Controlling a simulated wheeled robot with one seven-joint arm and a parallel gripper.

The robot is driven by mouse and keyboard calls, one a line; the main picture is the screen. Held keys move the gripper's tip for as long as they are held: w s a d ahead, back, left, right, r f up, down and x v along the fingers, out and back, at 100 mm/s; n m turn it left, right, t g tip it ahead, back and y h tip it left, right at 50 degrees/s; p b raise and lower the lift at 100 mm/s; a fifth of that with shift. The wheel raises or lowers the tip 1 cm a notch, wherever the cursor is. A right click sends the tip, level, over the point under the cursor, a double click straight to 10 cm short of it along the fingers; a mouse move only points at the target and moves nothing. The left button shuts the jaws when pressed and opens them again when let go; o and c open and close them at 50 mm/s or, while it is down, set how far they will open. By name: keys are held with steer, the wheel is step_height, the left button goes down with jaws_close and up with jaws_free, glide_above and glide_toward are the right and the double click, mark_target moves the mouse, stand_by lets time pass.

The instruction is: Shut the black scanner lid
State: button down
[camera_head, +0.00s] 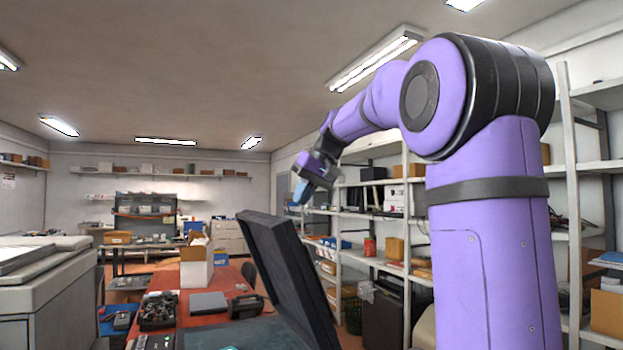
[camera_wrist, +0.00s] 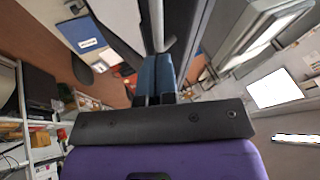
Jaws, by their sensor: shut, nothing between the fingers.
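The black scanner lid (camera_head: 285,275) stands raised and tilted, leaning to the left at its top, in the lower middle of the head view. Part of the scanner's greenish bed (camera_head: 250,335) shows below it at the picture's bottom edge. My gripper (camera_head: 300,193) appears above the lid and slightly right of its top edge in the head view, pointing down. Its blue fingers are together and empty, and they also show in the middle of the wrist view. I cannot tell how far the gripper is from the lid.
A red table (camera_head: 225,305) behind the scanner holds a white box (camera_head: 197,265), a black tray of small parts (camera_head: 158,310) and a grey flat item. A large pale copier (camera_head: 45,290) stands at left. Loaded shelves (camera_head: 375,262) line the right wall.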

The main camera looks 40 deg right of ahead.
steer(key=shift+w+a+f, duration=0.2)
steer(key=shift+a+f, duration=0.15)
steer(key=shift+a, duration=0.3)
steer(key=shift+w+a+f, duration=0.25)
steer(key=shift+a+f, duration=0.05)
steer(key=shift+a, duration=0.3)
steer(key=shift+w+a+f, duration=0.2)
steer(key=shift+a+f, duration=0.15)
steer(key=shift+a, duration=0.3)
steer(key=shift+a, duration=0.2)
steer(key=w+a+f+n+g+h, duration=0.1)
steer(key=w+a+f+h, duration=0.2)
steer(key=a+f, duration=0.5)
steer(key=w+a+f+g+h, duration=0.15)
steer(key=a+f+h, duration=0.35)
steer(key=a, duration=0.5)
steer(key=a+f+h, duration=0.1)
steer(key=a+f, duration=0.1)
steer(key=f, duration=0.4)
steer(key=w+a+f+n+h, duration=0.1)
steer(key=a+f+h, duration=0.1)
steer(key=f, duration=0.4)
steer(key=w+a+f+g+h, duration=0.1)
steer(key=a+f, duration=0.1)
steer(key=f, duration=0.4)
steer(key=shift+w+f, duration=0.25)
steer(key=shift+f+n+h, duration=0.3)
steer(key=shift+f+h, duration=0.2)
steer(key=shift+f, duration=0.45)
steer(key=shift+s+f, duration=0.1)
